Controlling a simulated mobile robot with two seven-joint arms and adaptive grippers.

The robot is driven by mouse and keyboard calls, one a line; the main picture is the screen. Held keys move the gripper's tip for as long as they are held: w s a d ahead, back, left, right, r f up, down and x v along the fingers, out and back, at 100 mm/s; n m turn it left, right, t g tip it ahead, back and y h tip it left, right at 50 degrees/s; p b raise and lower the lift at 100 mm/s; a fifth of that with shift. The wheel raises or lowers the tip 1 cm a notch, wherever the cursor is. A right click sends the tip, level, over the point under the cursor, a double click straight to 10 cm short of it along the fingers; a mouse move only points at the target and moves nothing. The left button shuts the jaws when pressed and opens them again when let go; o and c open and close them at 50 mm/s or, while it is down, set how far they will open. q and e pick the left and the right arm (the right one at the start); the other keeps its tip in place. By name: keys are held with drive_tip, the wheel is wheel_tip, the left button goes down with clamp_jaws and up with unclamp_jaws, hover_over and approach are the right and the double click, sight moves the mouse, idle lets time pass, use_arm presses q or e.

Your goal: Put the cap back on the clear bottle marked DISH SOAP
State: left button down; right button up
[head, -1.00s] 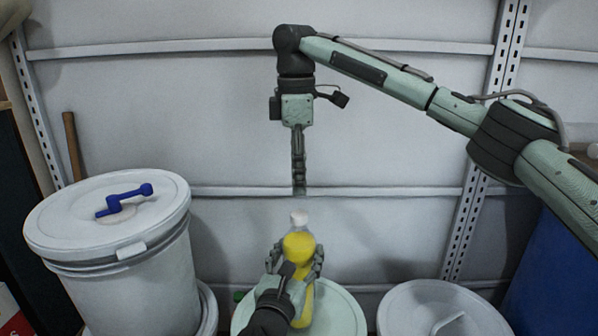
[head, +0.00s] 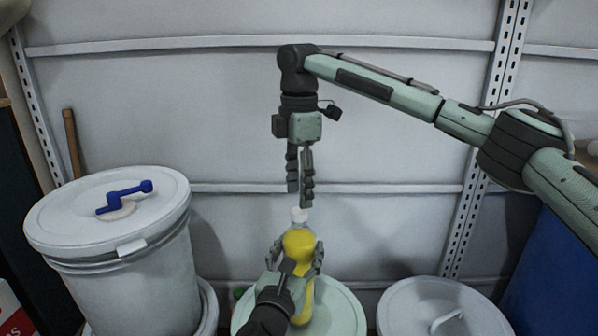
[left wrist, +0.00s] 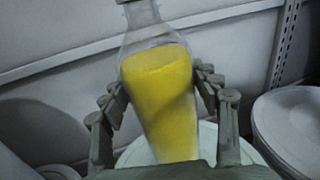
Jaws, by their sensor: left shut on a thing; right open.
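The clear bottle (head: 299,245) holds yellow liquid and stands upright in the head view; no label is readable. It fills the middle of the left wrist view (left wrist: 160,95). My left gripper (head: 298,254) is shut around its body, a finger on each side. A white cap (head: 299,214) sits at the top of the bottle neck; I cannot tell how tightly it is seated. My right gripper (head: 300,197) points down just above the cap, open and empty, its fingers apart. The bottle's top is cut off in the left wrist view.
A pale green drum lid (head: 345,312) lies below the bottle. A large white drum (head: 125,275) with a blue-handled object (head: 125,196) on its lid stands at left. Another white lid (head: 440,302) is at right. A wall is behind.

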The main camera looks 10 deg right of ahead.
sight(299, 211)
drive_tip(key=shift+f, duration=2.1)
clamp_jaws()
drive_tip(key=m, duration=0.4)
drive_tip(key=shift+a+f+m, duration=0.1)
drive_tip(key=shift+m, duration=0.2)
drive_tip(key=m, duration=0.2)
drive_tip(key=shift+m, duration=0.4)
drive_tip(key=m, duration=0.4)
drive_tip(key=shift+m, duration=0.3)
drive_tip(key=m, duration=0.3)
drive_tip(key=shift+o, duration=0.7)
unclamp_jaws()
